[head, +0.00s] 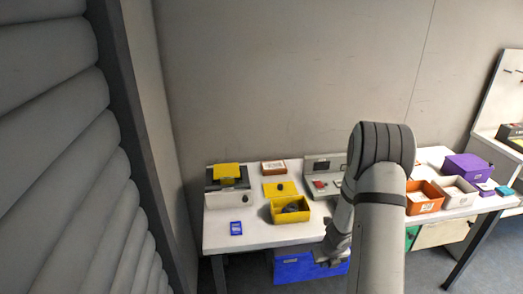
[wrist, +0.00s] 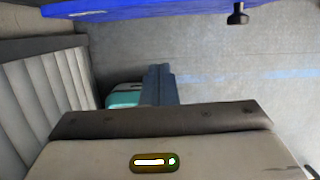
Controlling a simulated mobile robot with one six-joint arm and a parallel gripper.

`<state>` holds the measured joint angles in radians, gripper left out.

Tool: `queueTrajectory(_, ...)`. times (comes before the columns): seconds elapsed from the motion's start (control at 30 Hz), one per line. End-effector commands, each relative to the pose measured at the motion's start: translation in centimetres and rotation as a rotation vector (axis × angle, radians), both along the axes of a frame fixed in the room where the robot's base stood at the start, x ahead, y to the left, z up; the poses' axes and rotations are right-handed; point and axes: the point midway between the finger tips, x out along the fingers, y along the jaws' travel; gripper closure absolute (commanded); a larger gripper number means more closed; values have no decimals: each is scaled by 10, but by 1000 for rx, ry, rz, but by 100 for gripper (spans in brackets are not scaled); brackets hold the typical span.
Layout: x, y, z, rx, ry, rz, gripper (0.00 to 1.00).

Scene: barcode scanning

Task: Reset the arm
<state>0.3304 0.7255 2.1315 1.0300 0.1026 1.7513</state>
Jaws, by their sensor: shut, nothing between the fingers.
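My arm rises in the foreground of the head view, bends at a grey elbow and hangs down in front of the table. My gripper (head: 325,258) is below the table's front edge, by the blue crate (head: 295,268) in the picture. In the wrist view my gripper (wrist: 160,70) shows its two fingers together in the middle, with nothing between them. The blue crate (wrist: 150,8) runs along the top of that view, apart from the fingertips.
The white table (head: 250,240) bears a yellow bin (head: 290,216), a small blue box (head: 236,228), an orange bin (head: 424,208) and a purple box (head: 467,167). A grey ribbed panel (head: 60,150) stands at left. Grey floor (wrist: 250,75) shows beyond the fingers.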

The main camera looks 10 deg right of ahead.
Motion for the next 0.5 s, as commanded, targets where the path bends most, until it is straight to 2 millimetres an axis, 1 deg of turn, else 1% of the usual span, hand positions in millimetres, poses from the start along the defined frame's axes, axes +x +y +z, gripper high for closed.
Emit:
queueTrajectory(0.07, 4, 6, 16, -8, -20, 73, 100)
queueTrajectory(0.13, 8, 16, 37, -21, -45, 193, 100)
queueTrajectory(0.17, 9, 22, 48, -29, -58, 260, 100)
queueTrajectory(0.2, 10, 31, 65, -43, -77, 361, 100)
queueTrajectory(0.27, 9, 45, 92, -70, -106, 528, 100)
queueTrajectory(0.3, 7, 55, 109, -91, -125, 641, 100)
queueTrajectory(0.37, 1, 69, 134, -124, -150, 810, 100)
queueTrajectory(0.4, -4, 78, 150, -149, -166, 921, 100)
queueTrajectory(0.47, -13, 90, 172, -189, -187, 1086, 100)
queueTrajectory(0.5, -21, 98, 187, -218, -200, 1196, 100)
